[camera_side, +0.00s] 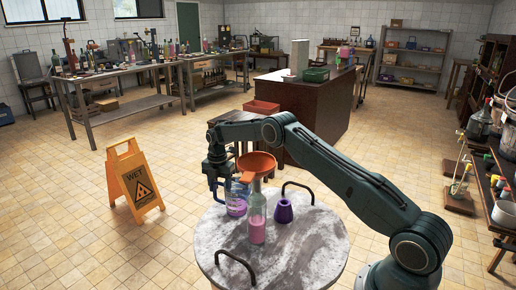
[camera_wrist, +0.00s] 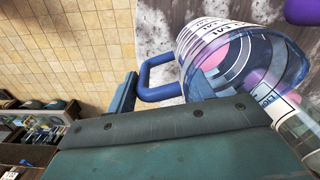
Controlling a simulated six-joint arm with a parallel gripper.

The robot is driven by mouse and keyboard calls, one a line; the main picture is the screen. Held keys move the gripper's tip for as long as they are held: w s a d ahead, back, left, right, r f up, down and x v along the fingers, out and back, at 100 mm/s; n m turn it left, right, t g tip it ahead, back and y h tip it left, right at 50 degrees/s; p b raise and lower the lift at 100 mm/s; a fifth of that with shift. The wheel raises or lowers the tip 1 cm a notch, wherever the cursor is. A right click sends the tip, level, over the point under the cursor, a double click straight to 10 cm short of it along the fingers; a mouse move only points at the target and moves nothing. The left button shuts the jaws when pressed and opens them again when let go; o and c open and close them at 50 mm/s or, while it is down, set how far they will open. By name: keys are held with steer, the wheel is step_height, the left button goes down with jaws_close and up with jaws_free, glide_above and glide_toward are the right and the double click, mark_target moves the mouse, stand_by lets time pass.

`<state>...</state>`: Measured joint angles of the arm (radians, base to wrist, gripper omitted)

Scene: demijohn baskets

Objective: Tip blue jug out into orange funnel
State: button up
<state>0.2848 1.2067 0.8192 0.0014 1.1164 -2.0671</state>
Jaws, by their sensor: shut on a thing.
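The blue jug (camera_side: 237,194) is clear with a blue handle and holds pink-purple liquid; it is at the left side of the round table, looking about upright. The orange funnel (camera_side: 257,162) sits in the neck of a clear bottle (camera_side: 257,207) with pink liquid low inside, just right of the jug. Part of the jug is hidden behind the bottle and funnel. I cannot tell whether the jug touches the table.
A purple flask-shaped thing (camera_side: 284,211) stands right of the bottle on the marble tabletop (camera_side: 310,250). Black handles (camera_side: 237,266) rise from the table's edge. A yellow wet-floor sign (camera_side: 134,181) stands on the floor at left. The front right of the tabletop is clear.

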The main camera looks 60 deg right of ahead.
steer(key=shift+f, duration=0.1)
steer(key=o, duration=1.5)
steer(key=shift+o, duration=0.2)
steer(key=shift+f, duration=0.15)
steer(key=shift+f, duration=0.15)
step_height(320, 180, up, 13)
steer(key=shift+w+d+f, duration=0.1)
steer(key=shift+w+f, duration=0.05)
steer(key=shift+r, duration=0.6)
